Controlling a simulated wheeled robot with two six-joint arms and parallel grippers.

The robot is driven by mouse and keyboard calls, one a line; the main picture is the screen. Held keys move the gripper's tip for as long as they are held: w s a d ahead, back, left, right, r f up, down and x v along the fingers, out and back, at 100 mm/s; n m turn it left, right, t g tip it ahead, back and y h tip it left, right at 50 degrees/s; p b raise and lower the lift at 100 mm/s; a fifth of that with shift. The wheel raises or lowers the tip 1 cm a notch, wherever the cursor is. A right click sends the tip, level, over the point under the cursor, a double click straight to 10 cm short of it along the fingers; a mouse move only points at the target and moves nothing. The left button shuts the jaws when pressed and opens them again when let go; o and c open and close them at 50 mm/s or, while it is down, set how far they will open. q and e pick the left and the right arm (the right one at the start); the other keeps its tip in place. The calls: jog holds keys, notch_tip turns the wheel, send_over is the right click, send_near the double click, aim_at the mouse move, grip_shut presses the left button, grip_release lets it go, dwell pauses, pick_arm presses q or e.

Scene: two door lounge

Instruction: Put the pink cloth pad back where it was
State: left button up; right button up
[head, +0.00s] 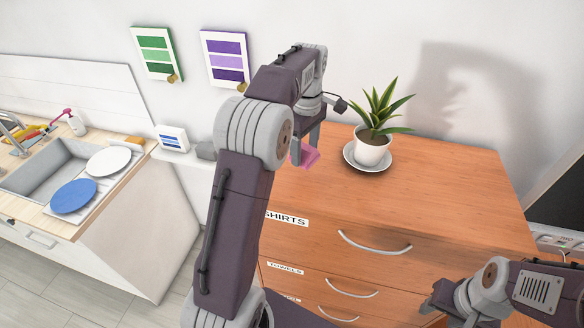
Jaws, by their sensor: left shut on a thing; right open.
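The pink cloth pad (310,157) shows low between the fingers of my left gripper (305,150), over the left part of the wooden dresser top (440,190). My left gripper is shut on the pad, and my arm hides part of it. I cannot tell whether the pad touches the dresser top. My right gripper (428,308) is low at the right, in front of the dresser drawers. It is open and empty.
A potted plant (372,150) on a white saucer (352,160) stands on the dresser, right of the pad. The dresser top right of the plant is clear. A sink counter (100,205) with plates stands at the left. A small shelf (180,157) is on the wall between.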

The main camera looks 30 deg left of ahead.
pick_arm(q)
jog(key=shift+s+a+f, duration=0.15)
jog(key=shift+a+f, duration=0.3)
jog(key=shift+a, duration=0.2)
jog(key=shift+s+a+f, duration=0.15)
jog(key=shift+a+f, duration=0.25)
jog(key=shift+a, duration=0.2)
jog(key=shift+a+f, duration=0.15)
jog(key=shift+f, duration=0.05)
notch_tip(320, 180, down, 4)
jog(key=shift+s+r+p, duration=0.15)
jog(key=shift+r+p, duration=0.05)
jog(key=shift+p, duration=0.4)
jog(key=shift+f, duration=0.2)
jog(key=shift+f, duration=0.1)
jog(key=o, duration=1.3)
notch_tip(320, 180, up, 12)
jog(key=shift+r, duration=0.15)
